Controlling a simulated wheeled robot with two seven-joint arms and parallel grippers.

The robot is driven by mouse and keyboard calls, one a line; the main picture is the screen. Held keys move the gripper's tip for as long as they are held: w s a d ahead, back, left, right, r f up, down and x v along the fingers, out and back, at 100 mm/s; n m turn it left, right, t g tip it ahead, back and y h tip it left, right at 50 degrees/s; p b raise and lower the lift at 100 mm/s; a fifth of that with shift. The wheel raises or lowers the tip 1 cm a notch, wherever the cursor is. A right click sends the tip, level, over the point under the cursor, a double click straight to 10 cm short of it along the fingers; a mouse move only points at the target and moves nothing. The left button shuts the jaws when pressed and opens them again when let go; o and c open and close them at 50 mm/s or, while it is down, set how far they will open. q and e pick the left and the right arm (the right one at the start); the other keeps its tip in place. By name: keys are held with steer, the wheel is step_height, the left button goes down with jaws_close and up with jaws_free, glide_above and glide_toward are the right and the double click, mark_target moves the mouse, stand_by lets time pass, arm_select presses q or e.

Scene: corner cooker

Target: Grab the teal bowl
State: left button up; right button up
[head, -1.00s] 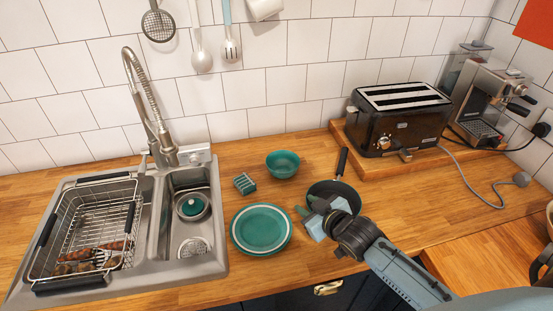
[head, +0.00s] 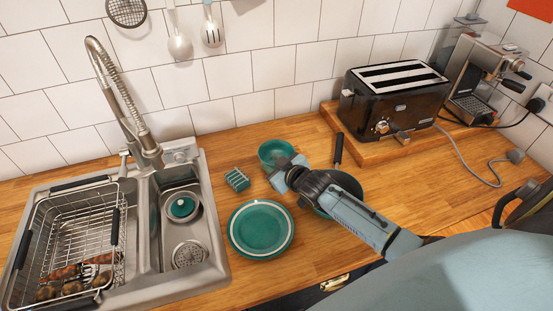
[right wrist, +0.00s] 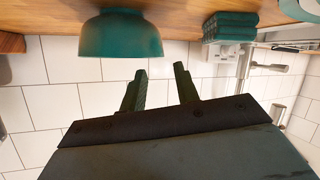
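The teal bowl (head: 272,152) stands upright on the wooden counter near the wall, behind the teal plate. My right gripper (head: 279,168) is just in front of the bowl and covers part of its lower right side in the head view. In the right wrist view the bowl (right wrist: 120,36) appears upside down, beyond and left of the fingers. The two fingers of the right gripper (right wrist: 160,85) are apart with nothing between them. I cannot tell from the head view whether they touch the bowl. My left gripper is not in view.
A teal plate (head: 261,229) lies in front of the bowl. A dark pan (head: 345,184) lies partly under my right arm. The sink (head: 160,260) is left, the toaster (head: 393,101) right.

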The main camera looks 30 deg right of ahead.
mark_target(264, 161)
steer(key=shift+w+f, duration=0.15)
steer(key=shift+w, duration=0.2)
steer(key=x, duration=0.3)
steer(key=shift+s+f, duration=0.1)
steer(key=shift+f, duration=0.15)
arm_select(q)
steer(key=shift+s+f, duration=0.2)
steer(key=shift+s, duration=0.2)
arm_select(e)
steer(key=shift+w+f, duration=0.25)
steer(key=shift+w, duration=0.45)
jaws_close()
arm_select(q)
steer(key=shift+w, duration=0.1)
